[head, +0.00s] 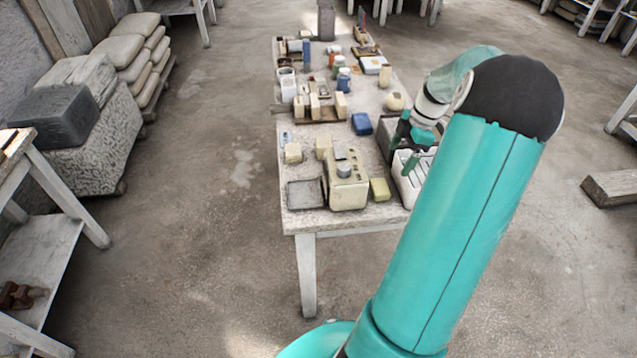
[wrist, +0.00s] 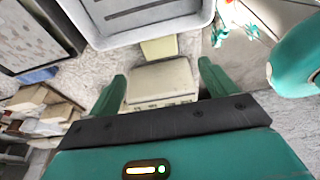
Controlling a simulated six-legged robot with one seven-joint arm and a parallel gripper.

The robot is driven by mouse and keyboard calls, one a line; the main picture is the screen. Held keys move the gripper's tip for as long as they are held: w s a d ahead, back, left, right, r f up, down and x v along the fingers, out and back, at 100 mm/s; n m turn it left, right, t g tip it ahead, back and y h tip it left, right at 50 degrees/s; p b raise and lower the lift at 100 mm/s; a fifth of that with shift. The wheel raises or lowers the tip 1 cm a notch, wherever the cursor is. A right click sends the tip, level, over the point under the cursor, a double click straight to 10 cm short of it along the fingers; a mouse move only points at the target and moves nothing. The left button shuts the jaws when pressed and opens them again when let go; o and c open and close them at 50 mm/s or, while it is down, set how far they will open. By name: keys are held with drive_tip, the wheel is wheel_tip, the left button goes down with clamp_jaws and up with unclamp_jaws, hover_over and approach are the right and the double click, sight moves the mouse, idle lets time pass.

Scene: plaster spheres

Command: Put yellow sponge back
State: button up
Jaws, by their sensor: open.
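The yellow sponge (head: 380,189) is a small pale yellow block. It sits on the near end of the long table, just right of the cream scale-like box (head: 348,187). In the wrist view a yellow block, probably the sponge (wrist: 158,47), shows between the white bin and the cream box (wrist: 160,80), partly covered by the bin's rim. My gripper (head: 403,153) is over the white bin (head: 408,188) at the table's right edge, behind and right of the sponge. In the wrist view my gripper (wrist: 162,78) has its two green fingers wide apart with nothing held between them.
A dark grey bin (head: 386,140) stands behind the white one. A blue box (head: 362,124), a shallow dark tray (head: 306,193) and small cream blocks (head: 293,153) crowd the table (head: 300,222). Bare tabletop is narrow at the front edge. The floor left of the table is open.

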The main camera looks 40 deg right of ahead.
drive_tip(key=w+a+r+m+h, duration=0.25)
drive_tip(key=a+r, duration=0.35)
drive_tip(key=a, duration=0.5)
drive_tip(key=w+a+r+m+h, duration=0.1)
drive_tip(key=w+a+r+m, duration=0.15)
drive_tip(key=a+r, duration=0.65)
drive_tip(key=s+a+m+t, duration=0.2)
drive_tip(key=s+a, duration=0.3)
drive_tip(key=a, duration=0.7)
drive_tip(key=s+a+m+t, duration=0.2)
drive_tip(key=s+a+m, duration=0.2)
drive_tip(key=a, duration=0.8)
drive_tip(key=shift+s+r+m+y, duration=0.3)
drive_tip(key=shift+s+m+y, duration=0.1)
drive_tip(key=shift+s, duration=0.6)
drive_tip(key=shift+a, duration=0.1)
